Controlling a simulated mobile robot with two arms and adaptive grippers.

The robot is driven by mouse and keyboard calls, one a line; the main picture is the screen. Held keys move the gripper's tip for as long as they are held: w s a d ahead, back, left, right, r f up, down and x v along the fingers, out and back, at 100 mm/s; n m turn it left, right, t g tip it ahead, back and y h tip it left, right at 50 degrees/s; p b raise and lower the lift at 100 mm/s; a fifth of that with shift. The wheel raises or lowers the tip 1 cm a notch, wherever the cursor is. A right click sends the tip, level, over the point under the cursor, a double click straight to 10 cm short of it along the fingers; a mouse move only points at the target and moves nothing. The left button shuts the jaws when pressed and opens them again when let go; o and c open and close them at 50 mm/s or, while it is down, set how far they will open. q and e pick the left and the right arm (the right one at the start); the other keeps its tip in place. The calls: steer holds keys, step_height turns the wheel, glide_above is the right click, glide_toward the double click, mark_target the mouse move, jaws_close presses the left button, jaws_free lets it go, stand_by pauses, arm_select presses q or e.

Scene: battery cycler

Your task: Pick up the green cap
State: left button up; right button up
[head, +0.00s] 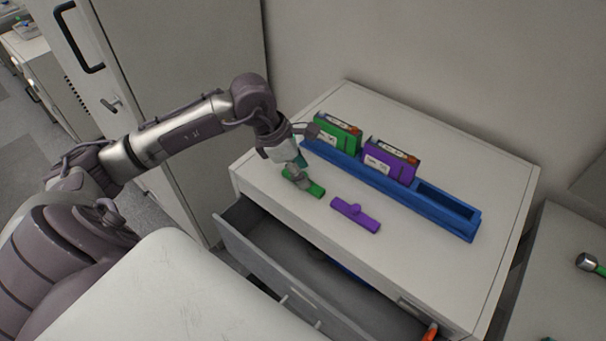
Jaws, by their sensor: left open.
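The green cap (314,189) lies flat on the white cabinet top, near its front edge. My left gripper (299,178) points down at the green cap and is open. Its fingers are over the cap's left and middle part and hide some of it. I cannot tell whether the fingers touch it. A purple cap (355,215) with a raised knob lies just to the right. My right gripper is not in view.
A blue rack (426,204) behind the caps holds a green module (337,136) and a purple module (391,161); its right slot is empty. An open grey drawer (290,268) juts out below the front edge. A tall grey cabinet (180,80) stands at the left.

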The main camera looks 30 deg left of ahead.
arm_select(q)
steer(key=shift+f, duration=0.1)
jaws_close()
stand_by(0.4)
